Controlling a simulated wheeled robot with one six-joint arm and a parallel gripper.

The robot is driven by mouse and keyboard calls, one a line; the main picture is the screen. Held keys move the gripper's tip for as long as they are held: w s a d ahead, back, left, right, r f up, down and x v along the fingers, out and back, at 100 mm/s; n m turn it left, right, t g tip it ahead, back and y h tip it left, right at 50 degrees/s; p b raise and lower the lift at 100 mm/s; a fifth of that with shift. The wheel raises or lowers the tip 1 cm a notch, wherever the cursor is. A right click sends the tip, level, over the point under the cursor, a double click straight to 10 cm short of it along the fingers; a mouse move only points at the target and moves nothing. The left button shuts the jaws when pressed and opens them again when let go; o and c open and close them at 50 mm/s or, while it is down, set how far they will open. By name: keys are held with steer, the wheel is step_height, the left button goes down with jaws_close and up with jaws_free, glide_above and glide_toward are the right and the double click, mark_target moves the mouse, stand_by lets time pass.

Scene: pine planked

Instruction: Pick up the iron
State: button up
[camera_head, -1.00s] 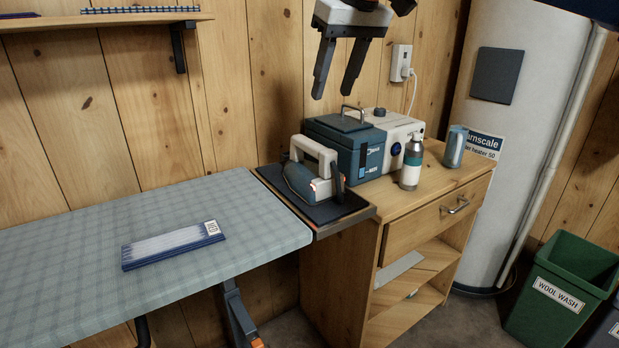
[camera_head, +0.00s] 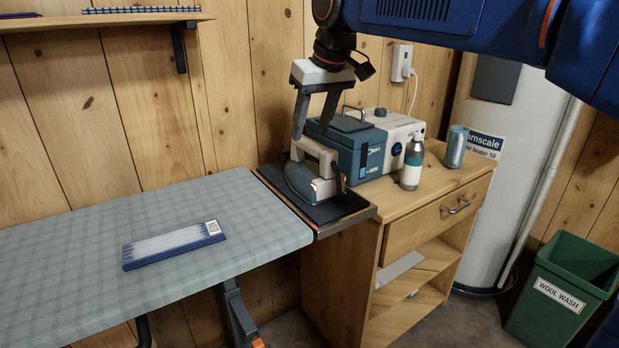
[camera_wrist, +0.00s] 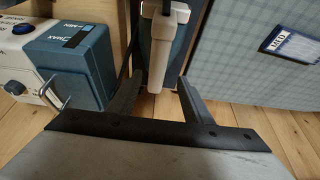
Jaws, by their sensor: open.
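The iron (camera_head: 304,181), blue-grey with a pale handle, stands on a dark rest pad (camera_head: 335,210) at the end of the ironing board. In the wrist view the iron's pale handle (camera_wrist: 161,52) shows beyond and between the fingertips. My gripper (camera_head: 314,141) is above the iron, pointing down, with its two dark fingers apart. In the wrist view the fingers (camera_wrist: 158,88) are spread and nothing is clamped. In the head view the fingertips overlap the handle's upper end; I cannot tell whether they touch it.
A blue and white steam station (camera_head: 350,146) with a raised handle stands right behind the iron. A bottle (camera_head: 411,165) and a blue cup (camera_head: 455,147) stand farther right on the wooden cabinet (camera_head: 420,215). A folded cloth pack (camera_head: 174,246) lies on the ironing board (camera_head: 80,240).

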mark_target(310, 141)
steer(key=shift+d+x, duration=0.2)
steer(key=shift+x, duration=1.15)
steer(key=shift+d+x, duration=0.15)
steer(key=shift+x, duration=1.2)
steer(key=shift+f, duration=0.3)
jaws_close()
